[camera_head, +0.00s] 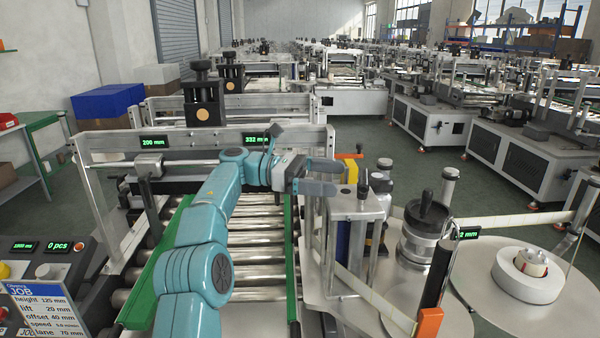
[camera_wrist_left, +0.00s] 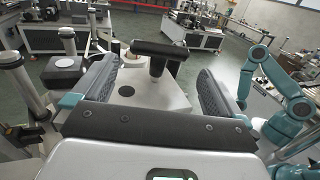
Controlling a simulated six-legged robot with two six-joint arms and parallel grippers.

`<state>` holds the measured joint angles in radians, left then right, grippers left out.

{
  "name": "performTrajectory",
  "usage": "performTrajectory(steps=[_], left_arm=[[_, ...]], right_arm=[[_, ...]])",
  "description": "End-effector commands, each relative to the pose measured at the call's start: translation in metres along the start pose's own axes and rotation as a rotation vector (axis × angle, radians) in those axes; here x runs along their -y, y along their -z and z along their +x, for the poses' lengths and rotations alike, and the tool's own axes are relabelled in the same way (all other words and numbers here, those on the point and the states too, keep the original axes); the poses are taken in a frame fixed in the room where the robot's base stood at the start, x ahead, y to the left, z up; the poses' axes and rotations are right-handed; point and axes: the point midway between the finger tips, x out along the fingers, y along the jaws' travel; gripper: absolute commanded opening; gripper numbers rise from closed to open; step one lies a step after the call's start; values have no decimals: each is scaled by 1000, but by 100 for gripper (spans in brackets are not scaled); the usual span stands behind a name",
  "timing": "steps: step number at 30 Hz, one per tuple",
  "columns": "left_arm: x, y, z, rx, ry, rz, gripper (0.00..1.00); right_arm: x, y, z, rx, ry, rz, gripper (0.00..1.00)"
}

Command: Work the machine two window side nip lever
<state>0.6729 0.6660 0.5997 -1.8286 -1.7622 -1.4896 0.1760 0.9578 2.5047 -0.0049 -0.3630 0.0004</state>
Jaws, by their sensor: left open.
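My left gripper (camera_head: 336,177) is open at the near labelling unit, beside the top of its grey upright housing (camera_head: 358,203). A yellow and red piece (camera_head: 350,167) shows just behind the fingers. In the left wrist view my left gripper (camera_wrist_left: 157,78) has its two dark fingers wide apart. A black T-shaped handle (camera_wrist_left: 158,50) shows beyond and between them, with no contact visible. In the head view a black bar with an orange end (camera_head: 431,318) stands at the near right. I cannot tell which of these is the nip lever. My right gripper is not seen.
A black-knobbed metal cylinder (camera_head: 425,232) and a white label reel (camera_head: 528,275) stand to the right. The roller conveyor (camera_head: 262,262) with green rails lies below my left arm. A job panel (camera_head: 40,305) is at lower left.

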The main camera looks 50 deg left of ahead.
Motion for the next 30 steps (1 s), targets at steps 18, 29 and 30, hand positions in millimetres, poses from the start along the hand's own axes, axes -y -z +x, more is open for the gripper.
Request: performTrajectory(steps=[18, 29, 30], left_arm=[[0, 0, -71, -1, 2, -1, 100], [0, 0, -71, -1, 2, -1, 100], [0, 0, -71, -1, 2, -1, 100]], right_arm=[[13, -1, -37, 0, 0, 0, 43], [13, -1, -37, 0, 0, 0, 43], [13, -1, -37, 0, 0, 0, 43]])
